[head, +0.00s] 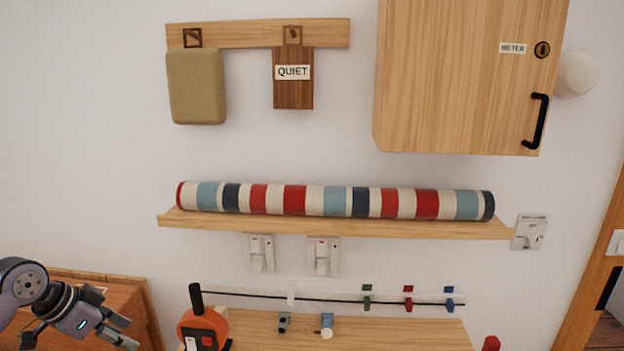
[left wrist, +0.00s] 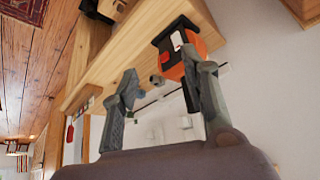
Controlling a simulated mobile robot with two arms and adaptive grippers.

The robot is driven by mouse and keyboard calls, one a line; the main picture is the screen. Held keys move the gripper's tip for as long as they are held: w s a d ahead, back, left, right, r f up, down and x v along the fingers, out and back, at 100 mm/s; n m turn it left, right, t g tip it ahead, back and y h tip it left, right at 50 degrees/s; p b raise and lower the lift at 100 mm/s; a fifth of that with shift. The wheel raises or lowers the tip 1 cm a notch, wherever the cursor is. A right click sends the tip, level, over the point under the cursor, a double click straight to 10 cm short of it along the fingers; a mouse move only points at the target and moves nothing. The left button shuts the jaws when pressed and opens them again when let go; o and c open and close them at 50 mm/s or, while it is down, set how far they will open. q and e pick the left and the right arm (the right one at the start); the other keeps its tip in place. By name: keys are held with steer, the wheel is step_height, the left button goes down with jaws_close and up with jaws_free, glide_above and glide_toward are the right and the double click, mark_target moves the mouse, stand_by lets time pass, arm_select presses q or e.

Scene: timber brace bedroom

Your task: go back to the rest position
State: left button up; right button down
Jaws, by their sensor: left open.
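My left gripper (head: 118,332) is at the lower left of the head view, beside the wooden furniture there and left of the orange device. In the left wrist view its two fingers (left wrist: 160,66) stand apart with nothing held between them. Beyond the fingertips, the orange device (left wrist: 175,60) shows on the wooden shelf, apart from the fingers as far as I can tell. My right gripper is in neither view.
An orange and black device (head: 203,326) stands on a low wooden top (head: 400,335). A striped roll (head: 335,201) lies on the wall shelf (head: 340,226). A wooden meter cabinet (head: 460,80) hangs upper right. A brown furniture piece (head: 130,300) stands lower left.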

arm_select(q)
steer(key=s+d+f+g, duration=0.1)
steer(key=s+d+f, duration=0.5)
steer(key=d+f, duration=0.25)
steer(key=s+d+f, duration=0.5)
steer(key=d+f, duration=0.2)
steer(key=f, duration=0.2)
steer(key=s+d+f+n+y, duration=0.1)
steer(key=s+n+y, duration=0.15)
steer(key=s, duration=0.65)
steer(key=s+d+f+n+y, duration=0.1)
steer(key=s+n, duration=0.3)
steer(key=s, duration=0.5)
step_height(320, 180, down, 27)
steer(key=g+b, duration=0.2)
steer(key=s+a+f+m, duration=0.1)
steer(key=s+a+f, duration=0.2)
steer(key=s+f, duration=1.4)
steer(key=shift+s+a+f+g+b, duration=0.2)
steer(key=shift+s+f+g+b, duration=0.1)
steer(key=shift+f+g+b, duration=0.15)
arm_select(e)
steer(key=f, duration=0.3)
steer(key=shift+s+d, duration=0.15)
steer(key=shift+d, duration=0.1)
